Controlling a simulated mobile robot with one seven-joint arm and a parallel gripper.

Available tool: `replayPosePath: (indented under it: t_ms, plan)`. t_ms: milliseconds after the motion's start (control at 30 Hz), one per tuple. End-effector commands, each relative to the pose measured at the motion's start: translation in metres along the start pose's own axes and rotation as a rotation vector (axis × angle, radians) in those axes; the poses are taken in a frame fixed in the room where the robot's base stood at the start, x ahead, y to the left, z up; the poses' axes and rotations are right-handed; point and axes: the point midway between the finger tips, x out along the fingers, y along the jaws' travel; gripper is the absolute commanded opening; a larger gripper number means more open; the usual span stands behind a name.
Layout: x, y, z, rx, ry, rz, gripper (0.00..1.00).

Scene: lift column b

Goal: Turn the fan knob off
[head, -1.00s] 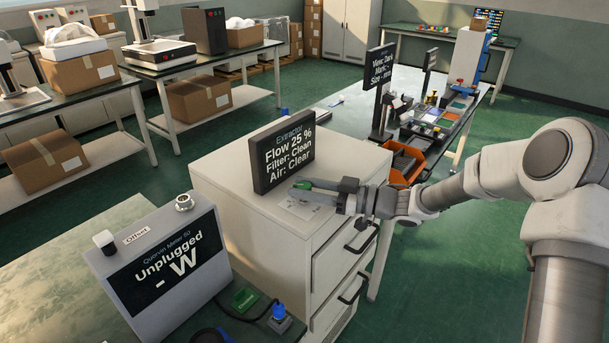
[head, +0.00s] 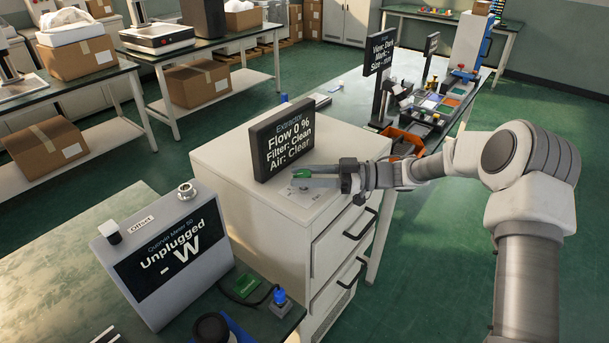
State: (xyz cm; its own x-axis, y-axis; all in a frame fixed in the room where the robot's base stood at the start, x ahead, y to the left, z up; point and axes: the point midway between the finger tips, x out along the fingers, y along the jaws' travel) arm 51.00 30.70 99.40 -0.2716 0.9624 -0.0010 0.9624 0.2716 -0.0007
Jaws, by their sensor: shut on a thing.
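The fingers hide part of the knob. A pale printed label lies under and in front of the fingers.
A grey meter (head: 165,250) reading Unplugged stands on the left table, with a blue plug (head: 281,297) nearby. An orange bin (head: 401,140) and a sign stand on the table behind the cabinet. Cabinet drawers with black handles face right.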

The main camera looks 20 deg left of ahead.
Motion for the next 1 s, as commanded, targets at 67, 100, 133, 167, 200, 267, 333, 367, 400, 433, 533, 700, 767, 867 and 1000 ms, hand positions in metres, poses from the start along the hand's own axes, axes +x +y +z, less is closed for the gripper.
replayPosePath:
  t_ms: [67,100,133,167,200,267,333,367,400,433,533,700,767,867,1000]
  plan:
    - [0.002,0.000,-0.003,-0.002,0.005,-0.001,0.00]
    - [0.002,0.000,-0.003,-0.002,0.005,-0.001,0.43]
    - [0.002,0.000,-0.003,-0.002,0.005,-0.001,0.48]
    - [0.002,0.000,-0.003,-0.002,0.005,-0.001,0.54]
    - [0.002,0.000,-0.002,-0.002,0.005,-0.001,0.61]
    - [0.002,0.000,-0.002,-0.002,0.004,-0.001,0.71]
    - [0.001,0.000,-0.002,-0.002,0.003,-0.001,0.71]
    - [0.001,0.000,-0.002,-0.002,0.003,0.000,0.71]
    - [0.001,0.000,-0.001,-0.001,0.003,0.000,0.71]
    - [0.001,0.000,-0.001,-0.001,0.003,0.000,0.71]
    - [0.001,0.000,-0.001,-0.001,0.002,0.000,0.71]
    - [-0.012,0.001,-0.001,-0.001,0.001,0.003,0.71]
    - [-0.021,0.001,-0.001,-0.002,0.001,0.003,0.71]
    - [-0.044,0.001,-0.001,-0.002,0.000,0.005,0.71]
    - [-0.079,0.001,-0.001,-0.002,0.000,0.005,0.71]
